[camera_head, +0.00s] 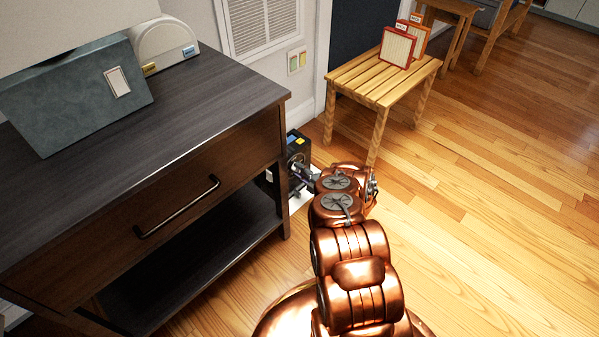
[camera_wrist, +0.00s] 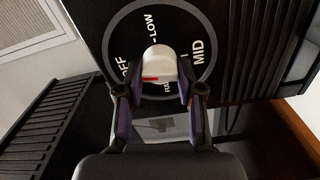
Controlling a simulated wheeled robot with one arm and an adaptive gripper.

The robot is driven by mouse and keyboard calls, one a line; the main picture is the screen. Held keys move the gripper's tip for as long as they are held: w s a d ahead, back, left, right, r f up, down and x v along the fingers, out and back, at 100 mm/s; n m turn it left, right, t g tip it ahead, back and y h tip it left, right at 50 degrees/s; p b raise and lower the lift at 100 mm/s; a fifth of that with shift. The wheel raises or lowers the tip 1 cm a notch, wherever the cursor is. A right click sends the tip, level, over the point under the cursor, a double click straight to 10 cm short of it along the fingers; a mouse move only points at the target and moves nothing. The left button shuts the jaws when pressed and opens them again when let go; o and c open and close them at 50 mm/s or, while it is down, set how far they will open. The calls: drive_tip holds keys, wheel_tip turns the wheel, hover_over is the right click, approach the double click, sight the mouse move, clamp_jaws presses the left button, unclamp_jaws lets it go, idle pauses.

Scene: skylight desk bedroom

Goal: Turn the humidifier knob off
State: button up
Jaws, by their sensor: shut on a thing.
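The humidifier (camera_head: 297,146) is a dark box low beside the dresser, partly hidden by my arm. In the wrist view its dark face carries a round dial (camera_wrist: 126,35) with a grey ring and labels reading OFF, LOW and MID, plus one partly hidden. The white knob (camera_wrist: 160,60) sits in the dial's middle. A red mark on it lies toward its lower left, on the side of OFF. My gripper (camera_wrist: 157,80) is shut on the knob, with one finger on each side. In the head view my gripper (camera_head: 304,174) reaches the humidifier's front.
The dark dresser (camera_head: 200,100) with a drawer and lower shelf stands close on the left. A slatted wooden table (camera_head: 375,78) with boxed items (camera_head: 398,46) stands behind. A wall vent (camera_head: 262,24) is at the back. Open wooden floor (camera_head: 500,200) lies to the right.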

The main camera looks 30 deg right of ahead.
drive_tip(key=shift+f+n+b, duration=0.1)
drive_tip(key=shift+n+b, duration=0.2)
drive_tip(key=shift+n, duration=0.7)
drive_tip(key=o, duration=1.2)
drive_tip(key=shift+c, duration=0.2)
drive_tip(key=v, duration=1.2)
